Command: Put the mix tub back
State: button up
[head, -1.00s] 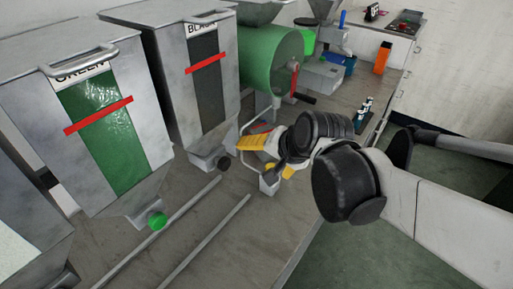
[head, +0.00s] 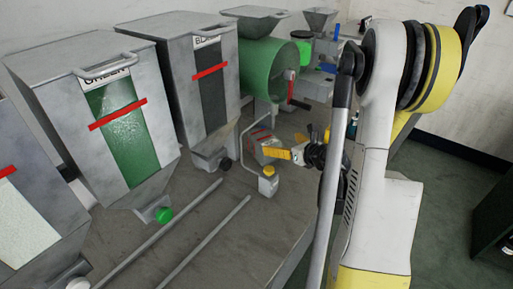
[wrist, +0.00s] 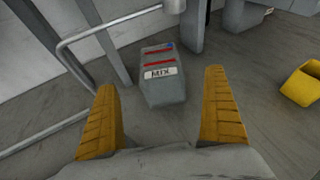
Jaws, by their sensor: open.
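The mix tub (wrist: 165,90) is a grey box with red stripes and a white MIX label. In the wrist view it is on the bench just ahead of my gripper (wrist: 161,82). My two yellow fingers are spread apart, with the tub's near end showing in the gap. No finger visibly grips it. In the head view the tub (head: 264,143) sits below the green drum, partly hidden by a yellow finger of my gripper (head: 278,154).
A bent metal rail (wrist: 85,34) runs close at the tub's left. A yellow object (wrist: 301,85) lies to the right. Hoppers (head: 125,120) line the left; two rails (head: 205,240) cross the bench.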

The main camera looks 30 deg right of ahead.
aim_at(266, 139)
jog(key=b+x, duration=0.1)
jog(key=x, duration=0.2)
jog(key=b+x, duration=0.1)
jog(key=x, duration=0.2)
jog(key=f+b+x, duration=0.1)
jog(key=b+x, duration=0.1)
jog(key=x, duration=0.2)
jog(key=shift+s+a, duration=0.1)
jog(key=shift+s, duration=0.05)
jog(key=shift+w, duration=0.45)
jog(key=shift+s+r, duration=0.1)
jog(key=c, duration=1.1)
